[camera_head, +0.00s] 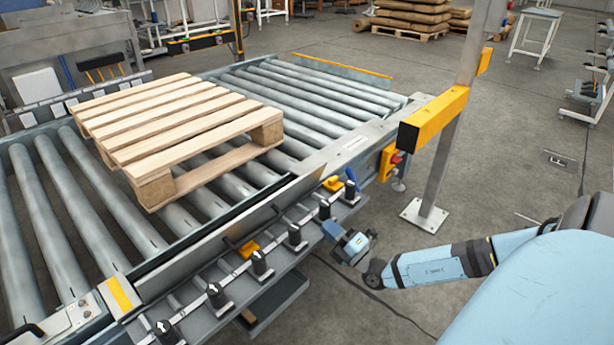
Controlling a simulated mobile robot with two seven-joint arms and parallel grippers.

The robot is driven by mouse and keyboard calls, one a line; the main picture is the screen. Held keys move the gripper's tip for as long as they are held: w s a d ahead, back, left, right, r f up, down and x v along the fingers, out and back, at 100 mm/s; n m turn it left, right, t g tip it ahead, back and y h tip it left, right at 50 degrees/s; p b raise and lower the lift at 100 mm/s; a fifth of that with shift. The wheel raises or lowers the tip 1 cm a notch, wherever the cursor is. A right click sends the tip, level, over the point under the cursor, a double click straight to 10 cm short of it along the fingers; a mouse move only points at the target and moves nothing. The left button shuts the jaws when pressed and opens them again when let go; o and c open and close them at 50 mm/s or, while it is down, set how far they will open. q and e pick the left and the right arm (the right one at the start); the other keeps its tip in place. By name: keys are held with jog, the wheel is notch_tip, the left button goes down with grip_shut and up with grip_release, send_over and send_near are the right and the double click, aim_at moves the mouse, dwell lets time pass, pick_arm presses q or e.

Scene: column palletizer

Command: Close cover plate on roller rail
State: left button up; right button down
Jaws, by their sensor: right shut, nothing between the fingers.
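The roller rail is the long grey side beam (352,148) along the near right edge of the roller conveyor. A long grey cover plate (200,252) runs along its nearer stretch, with a dark gap behind it; it looks tilted up, but I cannot tell its exact angle. A small black handle shows near its middle. My right gripper (331,231), blue and grey, is shut and empty. It is just outside the ledge with the black clamps, apart from the plate. My left gripper is not in view.
A wooden pallet (180,118) rests on the rollers. Several black clamps (260,263) stand along the ledge beside the rail. A steel post (450,130) with a yellow sensor box (432,118) stands behind my right arm.

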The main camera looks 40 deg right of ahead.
aim_at(289, 189)
jog(key=b+x, duration=0.1)
jog(key=x, duration=1.1)
jog(key=shift+w, duration=0.1)
jog(key=shift+w+r, duration=0.15)
jog(key=shift+w, duration=0.3)
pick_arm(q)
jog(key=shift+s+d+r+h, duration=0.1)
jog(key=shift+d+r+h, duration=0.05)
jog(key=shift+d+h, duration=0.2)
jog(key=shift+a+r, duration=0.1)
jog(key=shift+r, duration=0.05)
